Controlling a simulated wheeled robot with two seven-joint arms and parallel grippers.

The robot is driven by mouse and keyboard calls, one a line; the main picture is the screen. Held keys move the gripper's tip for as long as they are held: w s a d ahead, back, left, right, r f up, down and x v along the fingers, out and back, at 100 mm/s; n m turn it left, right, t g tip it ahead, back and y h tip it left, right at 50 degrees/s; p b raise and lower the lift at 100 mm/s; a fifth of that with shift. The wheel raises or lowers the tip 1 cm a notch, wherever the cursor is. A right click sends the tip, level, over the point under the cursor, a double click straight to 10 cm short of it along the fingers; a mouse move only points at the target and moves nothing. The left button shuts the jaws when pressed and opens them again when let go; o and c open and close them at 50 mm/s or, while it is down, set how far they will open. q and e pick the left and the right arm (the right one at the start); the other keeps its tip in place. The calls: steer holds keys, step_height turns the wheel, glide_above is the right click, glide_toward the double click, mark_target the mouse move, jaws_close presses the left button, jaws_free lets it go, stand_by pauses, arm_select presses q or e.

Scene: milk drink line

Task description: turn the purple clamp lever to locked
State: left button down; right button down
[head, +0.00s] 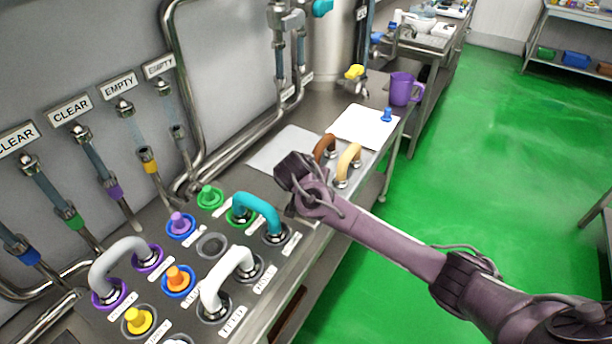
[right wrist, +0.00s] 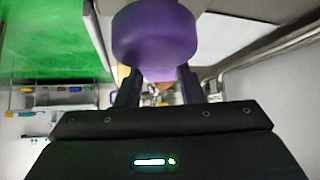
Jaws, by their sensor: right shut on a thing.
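My right gripper (head: 294,172) is over the steel bench, by the near end of the white sheets. In the right wrist view its two fingers (right wrist: 158,92) are shut on the purple clamp lever (right wrist: 155,38), whose thick rounded purple part fills the top middle of that view. In the head view my gripper and wrist hide the lever, so its angle and whether it is locked cannot be told. My left gripper is not in view.
A teal U-bend (head: 258,207) stands just left of my gripper, with a white U-bend (head: 225,275) nearer. Brown (head: 324,147) and cream (head: 347,160) bends stand right of it. A purple mug (head: 402,90) stands farther back. Green floor (head: 480,140) lies open at right.

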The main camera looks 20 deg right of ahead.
steer(key=m, duration=0.1)
steer(key=g+h+p, duration=0.1)
steer(key=m, duration=0.1)
steer(key=shift+s+d+r+m, duration=0.1)
steer(key=shift+s+d+m, duration=0.15)
steer(key=shift+d+m, duration=0.1)
steer(key=shift+s+d+m+g+h+p, duration=0.1)
steer(key=shift+s+m+g+h+p, duration=0.05)
steer(key=shift+m+g+h+p, duration=0.25)
steer(key=c, duration=1)
jaws_free()
steer(key=shift+o, duration=0.2)
steer(key=shift+b+v, duration=0.7)
steer(key=shift+v, duration=3.1)
